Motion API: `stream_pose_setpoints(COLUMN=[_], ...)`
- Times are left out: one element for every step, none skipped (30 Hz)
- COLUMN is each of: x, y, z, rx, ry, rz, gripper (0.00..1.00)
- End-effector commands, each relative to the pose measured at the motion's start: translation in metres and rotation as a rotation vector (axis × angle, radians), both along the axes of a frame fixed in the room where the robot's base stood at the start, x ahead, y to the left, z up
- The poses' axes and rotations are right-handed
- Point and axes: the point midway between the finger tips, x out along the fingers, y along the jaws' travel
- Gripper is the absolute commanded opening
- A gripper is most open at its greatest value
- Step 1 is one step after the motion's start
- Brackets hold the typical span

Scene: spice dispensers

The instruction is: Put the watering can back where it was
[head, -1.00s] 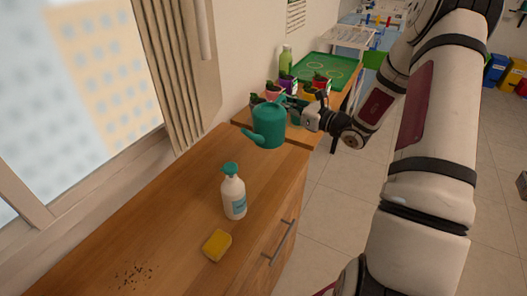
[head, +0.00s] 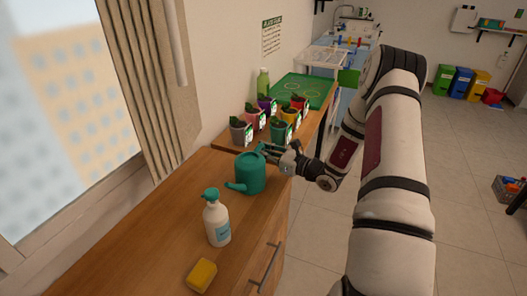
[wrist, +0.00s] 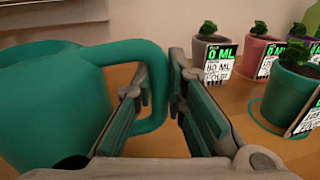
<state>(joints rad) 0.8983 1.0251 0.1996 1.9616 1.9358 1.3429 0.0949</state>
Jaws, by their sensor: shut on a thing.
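The teal watering can (head: 250,175) is at the far end of the wooden cabinet top, upright, its spout pointing left toward the front. My gripper (head: 268,152) reaches it from the right and is shut on its handle. In the wrist view the can's body (wrist: 45,105) fills the left side, and its looped handle (wrist: 152,62) passes between my two fingers (wrist: 160,95). I cannot tell whether the can's base touches the cabinet or hangs slightly above it.
Beyond the can, several potted plants, including a grey pot (head: 240,133) and a teal pot (head: 281,132), crowd the farther table. A green bottle (head: 263,84) stands behind them.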

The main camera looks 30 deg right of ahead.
Motion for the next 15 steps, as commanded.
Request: stream_pose_setpoints(x=[0.0003,0.0003,0.0004,0.0004,0.0001,-0.0001,-0.0001,-0.0001,-0.0001,-0.0001,-0.0001,-0.0001,-0.0001,-0.0001,-0.0001], y=[0.0001,0.0001,0.0001,0.0001,0.0000,0.0001,0.0001,0.0001,0.0001,0.0001,0.0001,0.0001,0.0001,0.0001,0.0001], z=[0.0008,0.0003,-0.0009,-0.0019,-0.0031,-0.0025,-0.0024,-0.0024,-0.0023,-0.0023,-0.0023,-0.0022,-0.0022,-0.0022,-0.0022], rx=[0.002,0.002,0.002,0.002,0.001,0.001,0.001,0.001,0.001,0.001,0.001,0.001,0.001,0.001,0.001], ry=[-0.001,-0.001,-0.001,-0.001,0.000,0.000,0.000,0.000,0.000,0.000,0.000,0.000,0.000,0.000,0.000], rz=[0.000,0.000,0.000,0.000,0.000,0.000,0.000,0.000,0.000,0.000,0.000,0.000,0.000,0.000,0.000], gripper=[0.00,0.00,0.00,0.00,0.15,0.24,0.31,0.33,0.33,0.33,0.33,0.33,0.33,0.33,0.33])
